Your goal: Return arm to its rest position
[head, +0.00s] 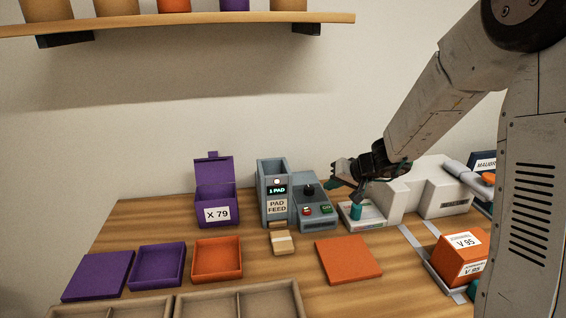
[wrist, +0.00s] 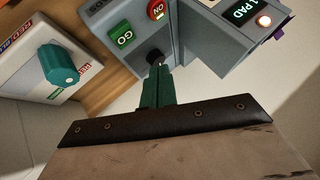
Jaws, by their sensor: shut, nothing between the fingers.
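My gripper (head: 337,183) is in the air in front of the wall, right of and above the grey control box (head: 319,215). It holds nothing. In the wrist view its green fingers (wrist: 159,68) are together, and their tips overlap the black knob (wrist: 154,56) of the control box. I cannot tell from that view whether they touch it. The head view shows the black knob (head: 308,189) to the left of the fingers, apart from them. My arm reaches in from the upper right.
A white box with a teal knob (head: 356,211) stands below my gripper. The pad feed (head: 273,195) shows "1 PAD". A shelf (head: 180,22) hangs above.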

